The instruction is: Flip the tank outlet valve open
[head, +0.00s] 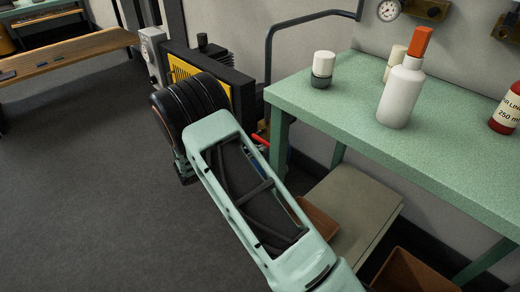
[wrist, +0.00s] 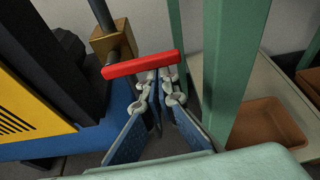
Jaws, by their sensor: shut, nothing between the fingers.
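The outlet valve has a brass body (wrist: 112,40) on a dark, steep pipe at the upper left of the wrist view. Its red lever (wrist: 142,65) points right from the body, across the line of the pipe. In the head view only a bit of the red lever (head: 260,139) shows beside my arm. My gripper (wrist: 160,76) is shut and empty. Its fingertips are at the lever's right half, and the lever partly covers them; I cannot tell whether they touch. The blue tank (wrist: 105,135) is left of the fingers. In the head view my arm hides the gripper.
A green table leg (wrist: 235,70) stands close right of my gripper. The green table (head: 345,115) holds several bottles, including a white one with an orange top (head: 401,95). A yellow vented panel (wrist: 25,95) is at the left. Open floor (head: 90,190) lies left of my arm.

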